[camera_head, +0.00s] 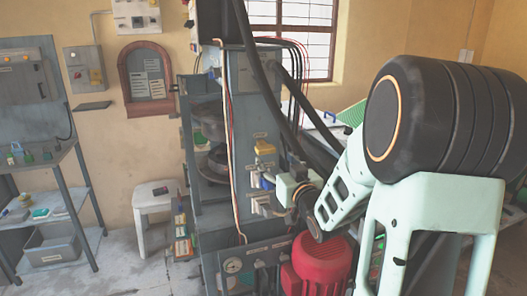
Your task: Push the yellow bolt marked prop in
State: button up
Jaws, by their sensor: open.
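A press (205,215) with a grey upright frame stands in the middle of the head camera view. A small yellow block (264,147) sits on its column, below a small plate; it looks like the yellow bolt, but its marking is too small to read. Below it are pale metal brackets. My gripper (268,184) is at the end of my pale green arm, low and just right of the column, under the yellow bolt and apart from it. It is open, small in view and partly lost among the brackets. I see nothing held in it.
A red motor (318,265) stands low in front of the press, below my gripper. Black hoses (262,75) and thin cables run down the column. A gauge panel (250,268) is at the bottom. A white stool (156,212) and a grey shelf bench (45,165) stand left.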

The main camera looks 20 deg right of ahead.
aim_at(267, 152)
jog(key=w, duration=0.7)
jog(key=shift+w, duration=0.3)
jog(key=shift+c, duration=0.3)
grip_shut()
jog(key=shift+w+b, duration=0.65)
jog(key=shift+w, duration=0.55)
jog(key=shift+r, duration=0.2)
jog(key=shift+o, duration=0.3)
grip_release()
jog(key=shift+w+f, duration=0.1)
jog(key=shift+f, duration=0.05)
